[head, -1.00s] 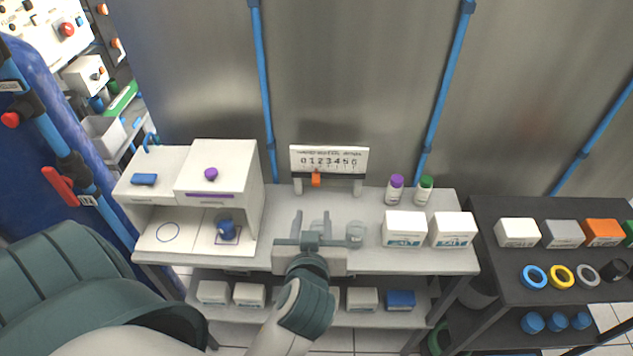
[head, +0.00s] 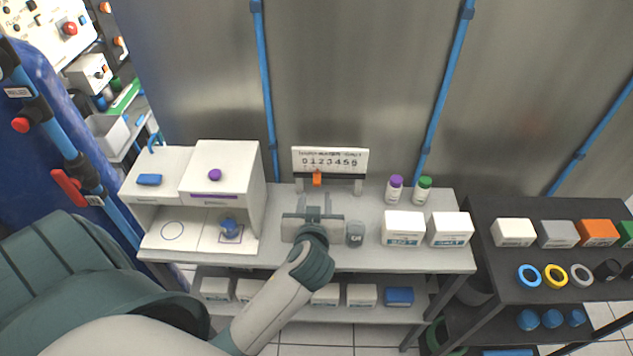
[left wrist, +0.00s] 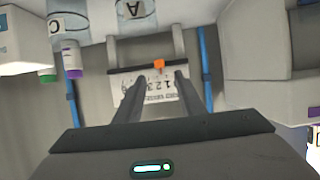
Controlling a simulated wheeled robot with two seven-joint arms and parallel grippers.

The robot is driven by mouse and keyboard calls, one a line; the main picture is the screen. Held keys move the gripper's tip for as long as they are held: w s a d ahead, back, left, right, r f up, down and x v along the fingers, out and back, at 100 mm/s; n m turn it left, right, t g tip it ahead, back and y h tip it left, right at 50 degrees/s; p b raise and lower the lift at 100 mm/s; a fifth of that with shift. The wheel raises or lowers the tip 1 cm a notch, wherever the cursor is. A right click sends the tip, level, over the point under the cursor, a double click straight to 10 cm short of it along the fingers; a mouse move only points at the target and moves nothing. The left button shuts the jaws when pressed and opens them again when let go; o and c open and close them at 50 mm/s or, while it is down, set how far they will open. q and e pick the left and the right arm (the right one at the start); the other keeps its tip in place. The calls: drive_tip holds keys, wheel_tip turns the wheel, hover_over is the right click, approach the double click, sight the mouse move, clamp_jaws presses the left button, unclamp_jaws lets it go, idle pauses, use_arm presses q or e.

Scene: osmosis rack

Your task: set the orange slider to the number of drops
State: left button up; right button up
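The orange slider (head: 317,179) sits on a dark rail under a white number scale (head: 330,158), below the low digits, around 1 to 2; its exact setting is too small to tell. My left gripper (head: 313,204) is open and empty, in front of the slider and apart from it. In the left wrist view, which is upside down, the orange slider (left wrist: 159,63) shows beyond and between the two spread fingers (left wrist: 160,82), with part of the scale (left wrist: 158,84) between them. No drops can be made out. My right gripper is not in view.
A clear beaker (head: 355,234) stands right of my gripper; another shows in the wrist view (left wrist: 132,12). White boxes (head: 403,228) and capped bottles (head: 394,190) stand further right. A white machine (head: 222,174) stands left.

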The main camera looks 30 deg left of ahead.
sight(317, 183)
use_arm(q)
drive_tip(key=p+x, duration=0.1)
drive_tip(key=x, duration=0.5)
drive_tip(key=shift+w+a+f+p, duration=0.1)
drive_tip(key=shift+w+a+p, duration=0.05)
drive_tip(key=shift+w+p, duration=0.2)
drive_tip(key=shift+w+a+f, duration=0.3)
drive_tip(key=shift+w, duration=0.1)
clamp_jaws()
